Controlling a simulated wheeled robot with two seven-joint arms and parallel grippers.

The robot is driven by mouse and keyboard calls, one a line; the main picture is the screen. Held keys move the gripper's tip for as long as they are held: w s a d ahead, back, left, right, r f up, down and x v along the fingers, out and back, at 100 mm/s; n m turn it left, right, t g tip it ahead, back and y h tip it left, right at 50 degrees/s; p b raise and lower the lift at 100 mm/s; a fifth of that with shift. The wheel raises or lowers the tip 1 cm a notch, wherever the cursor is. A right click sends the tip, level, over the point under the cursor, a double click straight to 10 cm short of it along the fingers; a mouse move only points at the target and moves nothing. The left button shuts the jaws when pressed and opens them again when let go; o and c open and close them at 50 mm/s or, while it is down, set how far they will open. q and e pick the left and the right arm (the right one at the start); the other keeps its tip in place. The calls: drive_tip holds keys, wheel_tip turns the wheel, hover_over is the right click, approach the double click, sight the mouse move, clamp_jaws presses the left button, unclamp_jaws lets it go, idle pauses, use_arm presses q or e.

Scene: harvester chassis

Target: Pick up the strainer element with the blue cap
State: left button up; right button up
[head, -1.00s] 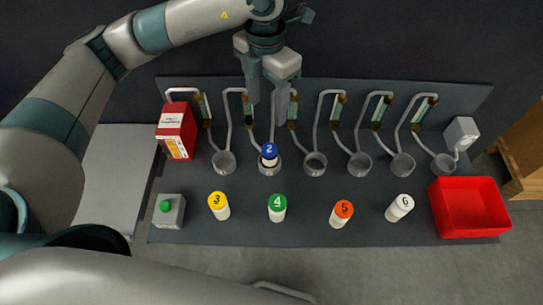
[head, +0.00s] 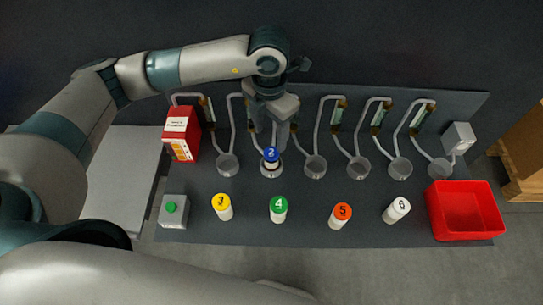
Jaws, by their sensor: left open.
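The strainer element with the blue cap (head: 271,155), marked 2, stands upright in one of the grey cups (head: 272,171) in the row on the dark board. My left gripper (head: 272,140) points down just above and behind the blue cap. Its jaws are open, one finger to each side of the cap's line. I cannot tell whether the fingers touch the cap. My right gripper is not in view.
Elements with yellow (head: 221,206), green (head: 278,208), orange (head: 341,214) and white (head: 397,209) caps stand in front. A red bin (head: 464,212) is at right. A red box (head: 181,135) and a green-button box (head: 173,211) are at left. Curved tubes rise behind the cups.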

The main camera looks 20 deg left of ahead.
sight(271, 153)
use_arm(q)
drive_tip(key=shift+f+p, duration=0.45)
drive_tip(key=shift+f, duration=1.45)
drive_tip(key=shift+s+f+p, duration=0.1)
drive_tip(key=shift+f+p, duration=0.45)
drive_tip(key=shift+p, duration=0.15)
wheel_tip(271, 153, down, 3)
drive_tip(key=shift+d+r+p, duration=0.1)
drive_tip(key=shift+d+p, duration=0.05)
drive_tip(key=shift+p, duration=0.75)
drive_tip(key=shift+f, duration=0.65)
drive_tip(key=c, duration=1.2)
